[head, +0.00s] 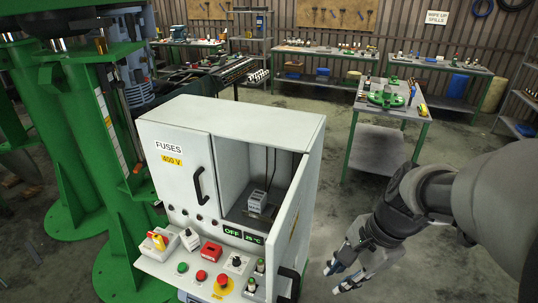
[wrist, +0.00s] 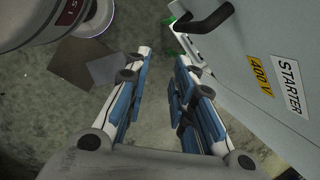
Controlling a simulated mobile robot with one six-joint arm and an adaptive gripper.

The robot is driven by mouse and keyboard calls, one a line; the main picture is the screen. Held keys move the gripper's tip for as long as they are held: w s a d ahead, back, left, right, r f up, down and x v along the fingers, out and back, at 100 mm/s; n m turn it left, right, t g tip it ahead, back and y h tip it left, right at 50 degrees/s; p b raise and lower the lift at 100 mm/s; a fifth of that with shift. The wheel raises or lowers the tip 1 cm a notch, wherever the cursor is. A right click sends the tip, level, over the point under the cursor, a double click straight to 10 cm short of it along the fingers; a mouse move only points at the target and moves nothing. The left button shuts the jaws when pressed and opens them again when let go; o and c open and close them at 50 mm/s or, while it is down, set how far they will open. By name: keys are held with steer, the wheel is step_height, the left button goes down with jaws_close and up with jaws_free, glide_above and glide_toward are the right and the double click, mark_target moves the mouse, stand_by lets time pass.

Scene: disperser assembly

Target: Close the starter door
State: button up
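The starter door (head: 291,218) stands open on the right side of the grey cabinet (head: 240,122), swung out toward the front, so its compartment is exposed. In the wrist view the door's outer face (wrist: 262,98) fills the right side, with a "STARTER" label and a yellow "400 V" label. Its black handle (wrist: 204,17) is at the top of the wrist view and also shows low in the head view (head: 289,282). My gripper (head: 335,277) is to the right of the door, apart from it. Its fingers (wrist: 165,60) are spread with nothing between them.
The fuses door (head: 178,170) beside the open compartment is shut. A control panel (head: 208,262) with buttons and switches juts out below it. A green machine (head: 100,150) stands at left. A workbench (head: 392,105) is behind; the floor right of the cabinet is clear.

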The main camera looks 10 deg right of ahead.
steer(key=d+m, duration=0.1)
steer(key=w+d+f+m+y+p, duration=0.1)
steer(key=m, duration=0.1)
steer(key=w+d+m+p, duration=0.1)
steer(key=m, duration=0.1)
steer(key=shift+d+f, duration=0.2)
steer(key=shift+d, duration=0.2)
jaws_close()
steer(key=w+a+f+b, duration=0.2)
steer(key=a+f+b, duration=0.1)
steer(key=a+f, duration=0.4)
steer(key=shift+x, duration=1.15)
steer(key=shift+s+d, duration=0.1)
steer(key=shift+d, duration=0.05)
